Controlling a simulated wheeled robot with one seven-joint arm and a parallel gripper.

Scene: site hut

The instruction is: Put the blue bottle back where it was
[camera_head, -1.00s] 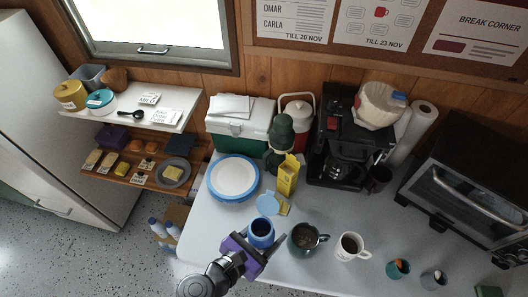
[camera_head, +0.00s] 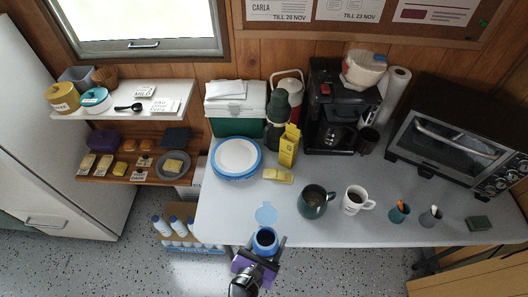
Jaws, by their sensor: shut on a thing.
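The blue bottle (camera_head: 265,240) is upright and seen from above, with a dark open mouth. Its pale blue lid (camera_head: 266,213) stands open on the far side. My gripper (camera_head: 261,252), with purple parts, is shut around the bottle at the front edge of the grey table (camera_head: 340,229). The bottle's base is hidden, so I cannot tell whether it touches anything. A carton with several white, blue-capped bottles (camera_head: 176,223) stands on the floor to the left.
A dark green mug (camera_head: 314,201) and a white mug (camera_head: 356,199) stand right of the bottle. Blue-rimmed plates (camera_head: 237,157), a yellow box (camera_head: 289,146) and a butter-coloured block (camera_head: 277,175) are behind. The table's front left is clear.

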